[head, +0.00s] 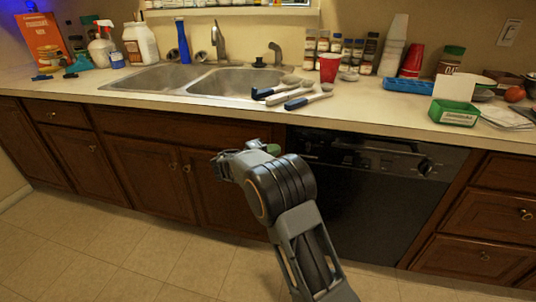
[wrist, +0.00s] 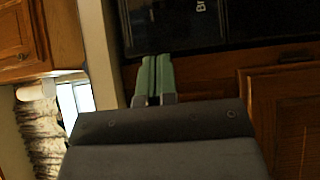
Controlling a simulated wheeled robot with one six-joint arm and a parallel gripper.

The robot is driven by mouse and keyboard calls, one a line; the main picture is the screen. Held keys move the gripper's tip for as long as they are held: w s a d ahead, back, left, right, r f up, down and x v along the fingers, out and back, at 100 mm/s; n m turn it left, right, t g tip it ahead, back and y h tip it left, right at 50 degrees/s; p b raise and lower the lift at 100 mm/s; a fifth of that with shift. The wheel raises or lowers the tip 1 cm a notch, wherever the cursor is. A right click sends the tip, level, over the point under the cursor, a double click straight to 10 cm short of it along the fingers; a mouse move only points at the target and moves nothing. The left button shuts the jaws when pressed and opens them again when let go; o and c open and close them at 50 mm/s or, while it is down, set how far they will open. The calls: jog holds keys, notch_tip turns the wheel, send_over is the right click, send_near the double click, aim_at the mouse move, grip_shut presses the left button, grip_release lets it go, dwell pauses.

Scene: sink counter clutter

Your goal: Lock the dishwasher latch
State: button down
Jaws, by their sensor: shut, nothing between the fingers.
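The black dishwasher (head: 365,205) is built in under the counter, right of the sink cabinets, and its door looks closed. Its control panel (head: 350,151) runs along the top, with a round knob (head: 425,167) at the right. The latch is too small and dark to make out, so its position cannot be told. My gripper (head: 222,165) is left of the dishwasher, in front of the sink cabinet and apart from the panel. In the wrist view its green fingers (wrist: 153,80) are together and empty.
Wooden doors and drawers (head: 490,215) flank the dishwasher. The counter (head: 350,110) above carries brushes (head: 307,100), a red cup (head: 330,67) and a green box (head: 455,112). The wrist view shows a black appliance surface (wrist: 270,20) and brown cabinetry (wrist: 290,125). The tiled floor in front looks clear.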

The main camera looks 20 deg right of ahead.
aim_at(306, 144)
jog(key=x, duration=0.5)
jog(key=shift+b, duration=0.3)
jog(key=d, duration=0.1)
jog(key=s+d, duration=0.1)
jog(key=shift+s+d+b, duration=0.25)
jog(key=shift+d+b, duration=0.1)
jog(key=shift+s+d, duration=0.25)
jog(key=shift+d, duration=0.25)
